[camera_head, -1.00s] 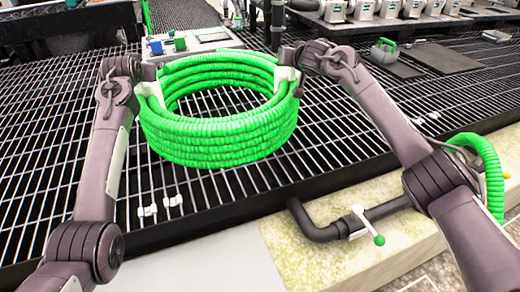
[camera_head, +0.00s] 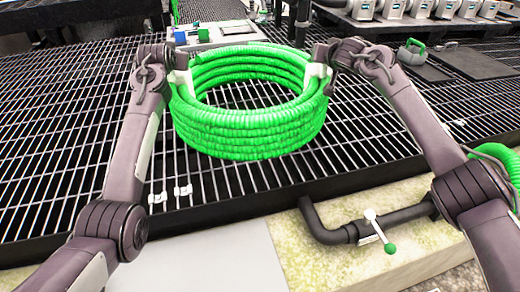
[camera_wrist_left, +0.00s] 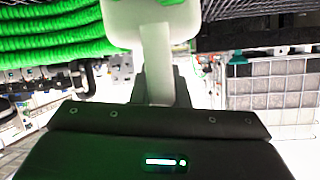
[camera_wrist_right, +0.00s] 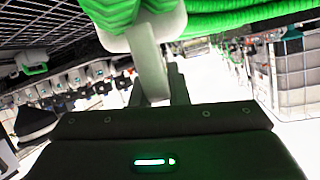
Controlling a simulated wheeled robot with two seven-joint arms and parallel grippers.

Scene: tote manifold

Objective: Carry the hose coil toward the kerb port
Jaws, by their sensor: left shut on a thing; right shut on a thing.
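The green hose coil (camera_head: 250,135) is a thick stacked ring above the black grating; I cannot tell how high it hangs. My left gripper (camera_head: 182,76) is shut on the white strap at the coil's left side, and the strap shows between its fingers in the left wrist view (camera_wrist_left: 157,60). My right gripper (camera_head: 318,72) is shut on the white strap at the right side, also seen in the right wrist view (camera_wrist_right: 150,60). A dark elbow pipe (camera_head: 325,232) with a white, green-tipped valve lever (camera_head: 377,230) lies on the pale kerb (camera_head: 300,262); no port is clearly visible.
Small white clips (camera_head: 183,191) sit on the grating's near edge. A tray with blue and green blocks (camera_head: 205,38) lies behind the coil. A grey green-handled item (camera_head: 411,52) and dark plates (camera_head: 475,62) lie at the back right. The grating left of the coil is bare.

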